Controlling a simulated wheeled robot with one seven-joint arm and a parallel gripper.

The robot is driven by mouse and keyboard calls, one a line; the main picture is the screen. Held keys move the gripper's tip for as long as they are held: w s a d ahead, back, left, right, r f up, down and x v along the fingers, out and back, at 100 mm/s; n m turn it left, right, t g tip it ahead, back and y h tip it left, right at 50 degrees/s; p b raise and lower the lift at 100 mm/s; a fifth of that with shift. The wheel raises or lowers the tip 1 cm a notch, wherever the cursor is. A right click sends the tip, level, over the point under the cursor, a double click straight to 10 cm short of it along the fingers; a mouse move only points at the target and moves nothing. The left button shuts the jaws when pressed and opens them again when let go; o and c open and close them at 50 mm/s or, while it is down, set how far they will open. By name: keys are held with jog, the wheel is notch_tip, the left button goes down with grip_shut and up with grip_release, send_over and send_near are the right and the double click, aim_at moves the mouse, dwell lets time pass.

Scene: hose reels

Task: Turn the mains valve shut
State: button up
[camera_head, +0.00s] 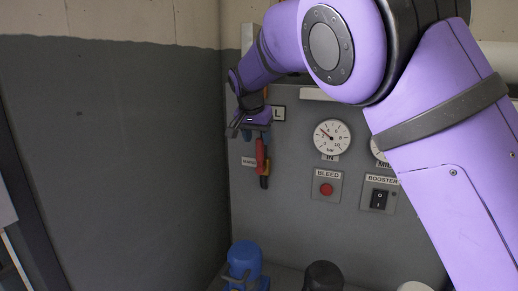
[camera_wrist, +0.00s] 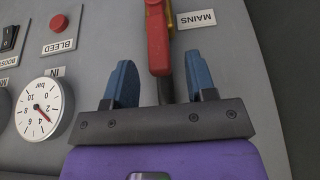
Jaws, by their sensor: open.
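The mains valve has a red lever (camera_head: 260,151) on the grey panel, beside the MAINS label (camera_head: 249,162). The lever stands about upright, with a yellow part and a black lower end near it. My gripper (camera_head: 246,134) is open at the lever's upper end, its tips partly hidden by the wrist. In the wrist view the red lever (camera_wrist: 157,42) shows between and beyond the two blue fingers of my gripper (camera_wrist: 161,78). Neither finger is seen to touch it; depth is hard to tell. A grey pipe shows behind the lever.
Right of the valve are a pressure gauge (camera_head: 328,139) marked IN, a red BLEED button (camera_head: 326,189) and a black BOOSTER switch (camera_head: 379,199). A dark side wall (camera_head: 120,150) stands close on the left. A blue object (camera_head: 244,262) and a black one (camera_head: 323,276) stand below.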

aim_at(260, 157)
jog(key=x, duration=0.4)
jog(key=shift+w+d+f, duration=0.15)
jog(key=shift+f, duration=0.2)
grip_shut()
